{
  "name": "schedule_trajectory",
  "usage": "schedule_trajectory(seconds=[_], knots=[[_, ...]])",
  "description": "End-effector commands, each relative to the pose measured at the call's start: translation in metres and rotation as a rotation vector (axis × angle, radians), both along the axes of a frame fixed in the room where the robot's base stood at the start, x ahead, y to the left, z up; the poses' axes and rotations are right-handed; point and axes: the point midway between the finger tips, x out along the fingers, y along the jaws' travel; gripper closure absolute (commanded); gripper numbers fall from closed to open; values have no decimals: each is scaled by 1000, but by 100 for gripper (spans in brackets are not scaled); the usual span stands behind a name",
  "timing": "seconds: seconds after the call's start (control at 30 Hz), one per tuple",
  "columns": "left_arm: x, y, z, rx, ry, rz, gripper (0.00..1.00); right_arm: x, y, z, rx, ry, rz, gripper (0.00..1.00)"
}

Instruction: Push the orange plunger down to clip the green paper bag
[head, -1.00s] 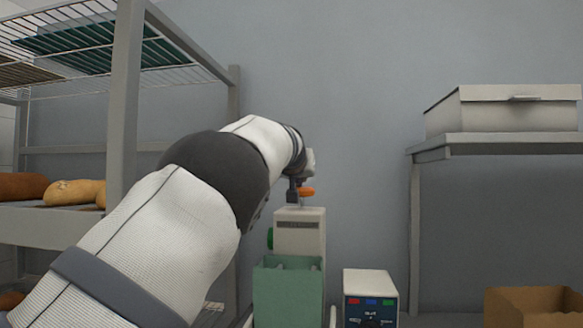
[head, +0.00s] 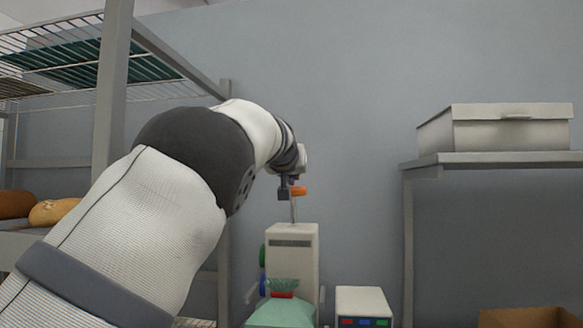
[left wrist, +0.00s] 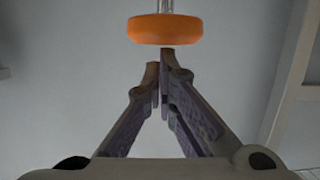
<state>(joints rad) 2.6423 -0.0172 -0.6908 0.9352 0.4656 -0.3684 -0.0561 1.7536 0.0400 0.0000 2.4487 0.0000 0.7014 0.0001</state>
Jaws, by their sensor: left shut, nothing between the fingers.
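The orange plunger (head: 298,191) stands raised on a thin metal rod above the grey clipping machine (head: 292,245). The green paper bag (head: 282,313) is at the machine's front; its neck is gathered with a red band (head: 282,295) around it and its top flares out above. My left gripper (head: 285,190) is at the plunger's left side in the head view. In the left wrist view its shut, empty fingertips (left wrist: 160,70) are close to the plunger (left wrist: 165,30); contact cannot be told. My right gripper is not in view.
A small control box (head: 363,305) with coloured buttons stands right of the machine. A cardboard box (head: 530,317) is at the lower right. A wall shelf (head: 490,158) holds a pale lidded box (head: 510,130). A rack (head: 112,110) with bread stands at the left.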

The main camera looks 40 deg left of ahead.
Motion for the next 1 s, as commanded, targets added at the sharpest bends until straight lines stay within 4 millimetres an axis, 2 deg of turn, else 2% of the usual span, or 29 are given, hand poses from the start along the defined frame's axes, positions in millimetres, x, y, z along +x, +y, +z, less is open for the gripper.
schedule_trajectory(seconds=[0.03, 0.2, 0.4, 1.0], knots=[[-3, -7, -13, -2, 23, -2, 100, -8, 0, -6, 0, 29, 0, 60], [-36, -26, -2, 0, 20, -3, 100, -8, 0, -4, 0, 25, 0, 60], [-58, -38, 4, 1, 23, -2, 100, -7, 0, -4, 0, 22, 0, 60], [-63, -40, 5, 0, 22, -2, 100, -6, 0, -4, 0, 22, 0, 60]])
